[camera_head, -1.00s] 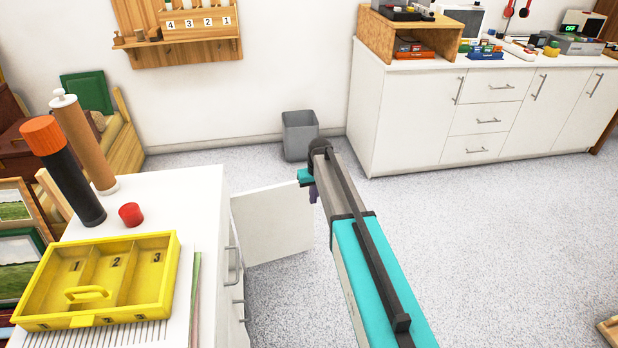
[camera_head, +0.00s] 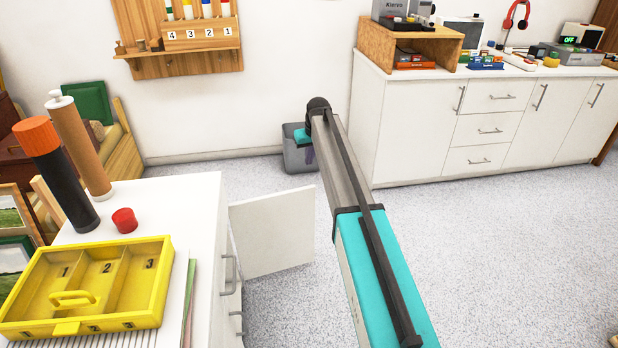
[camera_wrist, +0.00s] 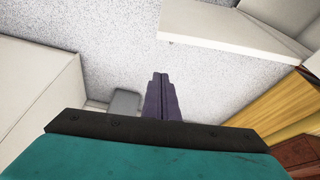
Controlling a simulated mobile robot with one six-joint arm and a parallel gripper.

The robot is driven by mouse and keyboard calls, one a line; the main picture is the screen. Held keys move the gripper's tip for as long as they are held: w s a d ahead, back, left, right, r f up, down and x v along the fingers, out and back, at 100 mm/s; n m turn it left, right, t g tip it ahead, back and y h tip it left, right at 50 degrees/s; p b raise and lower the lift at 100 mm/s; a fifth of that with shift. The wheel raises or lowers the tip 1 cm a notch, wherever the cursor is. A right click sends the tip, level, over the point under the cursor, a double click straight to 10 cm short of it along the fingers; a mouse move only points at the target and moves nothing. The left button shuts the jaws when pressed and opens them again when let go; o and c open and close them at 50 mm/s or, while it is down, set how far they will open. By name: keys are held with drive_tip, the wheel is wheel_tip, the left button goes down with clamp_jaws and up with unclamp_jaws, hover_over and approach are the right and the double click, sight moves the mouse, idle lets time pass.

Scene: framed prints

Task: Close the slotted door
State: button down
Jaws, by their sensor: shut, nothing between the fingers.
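The white door (camera_head: 272,232) stands swung open from the side of the white cabinet (camera_head: 190,205) at left in the head view. No slots can be made out on the face I see. My gripper (camera_head: 309,156) is above and beyond the door's free edge, apart from it as far as I can tell. Its purple fingers (camera_wrist: 161,97) are shut and empty in the wrist view. A white panel (camera_wrist: 225,30) at the upper right of the wrist view is likely the same door. My arm hides some floor to the right of the door.
A grey bin (camera_head: 297,160) stands by the wall behind my gripper. A yellow compartment box (camera_head: 90,285), a black tube (camera_head: 60,180) and a red cap (camera_head: 124,220) are on the cabinet top. A long white cabinet (camera_head: 440,125) stands at the right. Floor between them is clear.

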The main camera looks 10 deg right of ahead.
drive_tip(key=shift+f, duration=0.15)
wheel_tip(320, 180, down, 9)
drive_tip(key=b, duration=0.3)
drive_tip(key=shift+s, duration=0.4)
idle(0.4)
drive_tip(key=shift+f, duration=0.1)
